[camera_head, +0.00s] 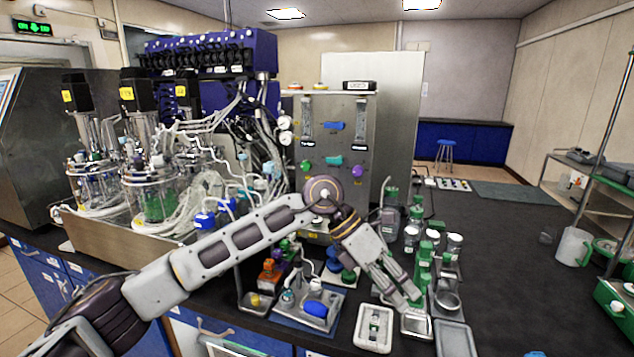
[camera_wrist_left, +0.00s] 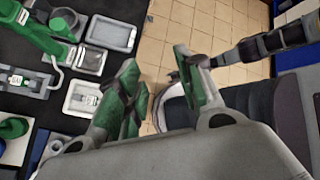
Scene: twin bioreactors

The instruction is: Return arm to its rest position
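My left arm (camera_head: 240,245) reaches in from the left, bends at a raised joint and slopes down to the right over the bench. My left gripper (camera_head: 404,291) points down above the small trays near the bench's front edge. My right gripper is not seen in either view.
Glass bioreactor vessels (camera_head: 155,190) with tubing stand at the left, beside a metal control panel (camera_head: 333,140). Green-capped bottles (camera_head: 424,262) and small trays (camera_head: 373,328) crowd the bench around my gripper. A white jug (camera_head: 572,246) stands there.

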